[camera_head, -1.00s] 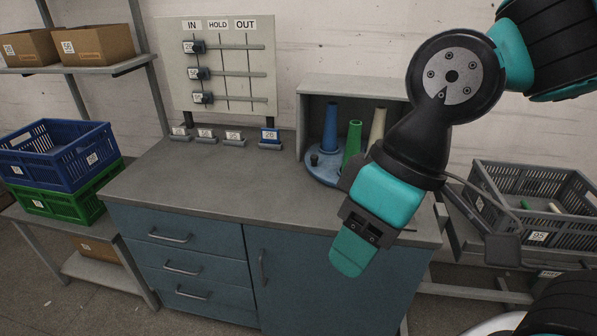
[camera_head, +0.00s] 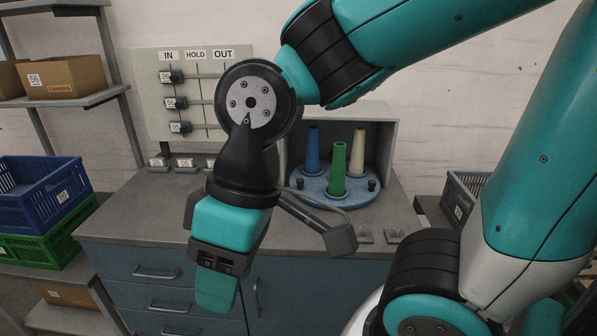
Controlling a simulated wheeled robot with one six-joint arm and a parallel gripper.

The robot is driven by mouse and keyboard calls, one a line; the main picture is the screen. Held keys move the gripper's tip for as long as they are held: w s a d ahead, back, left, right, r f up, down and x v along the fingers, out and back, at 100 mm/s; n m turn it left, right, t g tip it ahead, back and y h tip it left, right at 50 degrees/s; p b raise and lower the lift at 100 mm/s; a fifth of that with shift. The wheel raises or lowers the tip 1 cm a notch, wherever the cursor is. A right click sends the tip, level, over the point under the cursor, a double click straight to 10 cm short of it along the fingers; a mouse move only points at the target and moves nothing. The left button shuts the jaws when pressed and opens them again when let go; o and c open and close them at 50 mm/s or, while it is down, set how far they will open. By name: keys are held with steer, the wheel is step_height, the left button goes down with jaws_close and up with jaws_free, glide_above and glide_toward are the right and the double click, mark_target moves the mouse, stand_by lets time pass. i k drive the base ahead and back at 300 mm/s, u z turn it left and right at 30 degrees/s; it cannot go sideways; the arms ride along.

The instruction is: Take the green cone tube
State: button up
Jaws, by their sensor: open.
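The green cone tube (camera_head: 337,170) stands upright on a round blue base (camera_head: 311,187) at the front of a grey open-fronted box on the worktop. A blue cone tube (camera_head: 312,150) stands behind it to the left. A cream cone tube (camera_head: 357,153) stands behind it to the right. My gripper (camera_head: 216,290) points down in front of the cabinet, left of and nearer than the green cone tube. It is open, with no object seen in it. One finger hides much of the other. The green tube is in clear view.
The grey worktop (camera_head: 130,215) has some bare room at its left. The grey box (camera_head: 387,130) encloses the tubes from behind and above. Blue (camera_head: 45,190) and green crates (camera_head: 50,245) stand at left, a grey crate (camera_head: 458,200) at right. The IN/HOLD/OUT board (camera_head: 150,110) is behind my arm.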

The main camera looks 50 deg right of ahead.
mark_target(336, 188)
steer(key=z, duration=0.35)
steer(key=i, duration=0.85)
steer(key=z, duration=0.75)
